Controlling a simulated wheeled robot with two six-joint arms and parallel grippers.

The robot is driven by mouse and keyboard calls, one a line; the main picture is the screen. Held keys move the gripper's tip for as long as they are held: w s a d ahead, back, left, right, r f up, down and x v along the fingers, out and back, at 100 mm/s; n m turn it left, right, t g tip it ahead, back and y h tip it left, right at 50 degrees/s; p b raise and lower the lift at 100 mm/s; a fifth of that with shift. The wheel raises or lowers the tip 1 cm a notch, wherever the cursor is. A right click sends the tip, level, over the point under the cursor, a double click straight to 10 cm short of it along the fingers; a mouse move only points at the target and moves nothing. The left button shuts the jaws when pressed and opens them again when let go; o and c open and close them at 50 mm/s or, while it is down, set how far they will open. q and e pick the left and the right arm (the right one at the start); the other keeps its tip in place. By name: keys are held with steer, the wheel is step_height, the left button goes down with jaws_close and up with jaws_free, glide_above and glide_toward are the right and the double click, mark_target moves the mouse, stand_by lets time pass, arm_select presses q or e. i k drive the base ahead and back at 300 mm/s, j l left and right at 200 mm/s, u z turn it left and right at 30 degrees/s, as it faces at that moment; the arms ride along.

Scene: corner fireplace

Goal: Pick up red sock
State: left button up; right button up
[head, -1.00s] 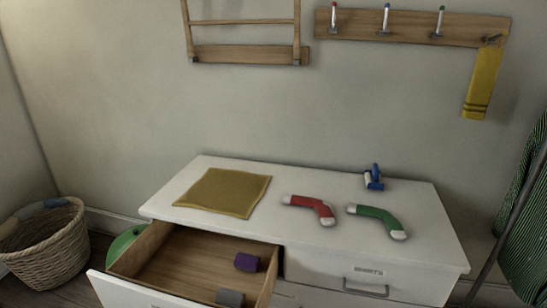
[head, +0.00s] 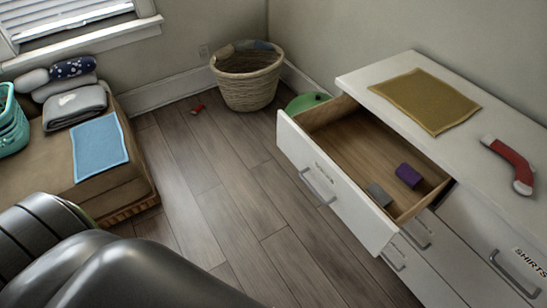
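The red sock (head: 511,162) lies on top of the white dresser (head: 362,80), near the right edge of the head view. It is bent, with pale grey ends, and nothing touches it. My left arm shows as a dark, rounded shape at the lower left, far from the sock. Neither of my grippers is in view.
An open dresser drawer (head: 345,212) juts out, holding a purple item (head: 409,175) and a grey item (head: 379,195). A mustard cloth (head: 427,100) lies on the dresser. A wicker basket (head: 247,83) stands in the corner. A bench (head: 112,187) with folded cloths is at left.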

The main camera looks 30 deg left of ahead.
mark_target(524, 181)
steer(key=u, duration=0.45)
steer(key=z, duration=1.25)
